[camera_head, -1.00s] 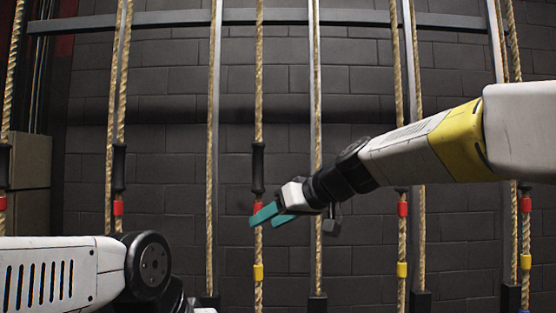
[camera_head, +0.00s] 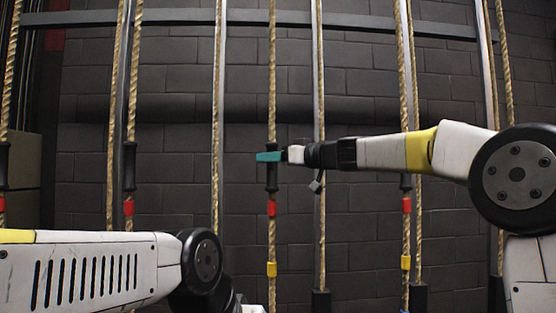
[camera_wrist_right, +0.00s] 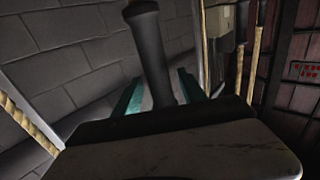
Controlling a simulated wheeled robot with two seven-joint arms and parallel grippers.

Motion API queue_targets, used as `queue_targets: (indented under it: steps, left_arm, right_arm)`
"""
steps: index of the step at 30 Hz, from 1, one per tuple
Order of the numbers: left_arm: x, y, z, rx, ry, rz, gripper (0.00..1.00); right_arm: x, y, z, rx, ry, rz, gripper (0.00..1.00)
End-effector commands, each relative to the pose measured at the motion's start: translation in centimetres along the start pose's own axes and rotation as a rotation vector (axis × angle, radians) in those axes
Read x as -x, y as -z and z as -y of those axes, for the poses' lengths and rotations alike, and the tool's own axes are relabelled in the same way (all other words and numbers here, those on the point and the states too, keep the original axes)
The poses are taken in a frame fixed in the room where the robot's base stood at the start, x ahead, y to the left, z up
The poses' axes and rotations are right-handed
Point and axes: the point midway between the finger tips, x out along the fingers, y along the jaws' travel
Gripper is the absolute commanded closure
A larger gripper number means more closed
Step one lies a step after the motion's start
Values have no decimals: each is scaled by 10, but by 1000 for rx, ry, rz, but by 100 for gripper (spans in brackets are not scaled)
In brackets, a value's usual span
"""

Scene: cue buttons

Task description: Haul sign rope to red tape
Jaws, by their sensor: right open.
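A tan rope (camera_head: 272,90) hangs at the picture's centre in the head view. It carries a black grip sleeve (camera_head: 271,180), red tape (camera_head: 271,208) below that and yellow tape (camera_head: 271,269) lower down. My right gripper (camera_head: 268,157), with teal fingers, is at the upper part of this sleeve. In the right wrist view the black sleeve (camera_wrist_right: 153,55) stands between the two open teal fingers; contact cannot be told. No label shows on this rope. My left arm is low at the left; its fingers are out of sight.
Similar ropes with black sleeves and red tape hang at the left (camera_head: 129,208) and right (camera_head: 406,205). Grey uprights and a cross rail (camera_head: 350,22) stand before a dark block wall. A sign with red lettering (camera_wrist_right: 305,71) shows in the right wrist view.

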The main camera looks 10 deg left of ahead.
Motion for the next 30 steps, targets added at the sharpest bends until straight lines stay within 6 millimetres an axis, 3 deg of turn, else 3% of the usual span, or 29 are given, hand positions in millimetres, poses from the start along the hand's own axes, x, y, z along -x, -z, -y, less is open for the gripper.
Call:
queue_targets:
  steps: [6, 17, 24, 30]
  left_arm:
    - [0, 0, 0, 0, 0, 0, 64]
    - [0, 0, 0, 0, 0, 0, 64]
    - [0, 0, 0, 0, 0, 0, 64]
    - [0, 0, 0, 0, 0, 0, 64]
  right_arm:
    - [-28, 0, 0, 0, 0, 0, 51]
    - [-33, 0, 0, 0, -1, 0, 51]
    - [-33, 0, 0, 0, -1, 1, 98]
    - [-33, 0, 0, 0, -1, 1, 100]
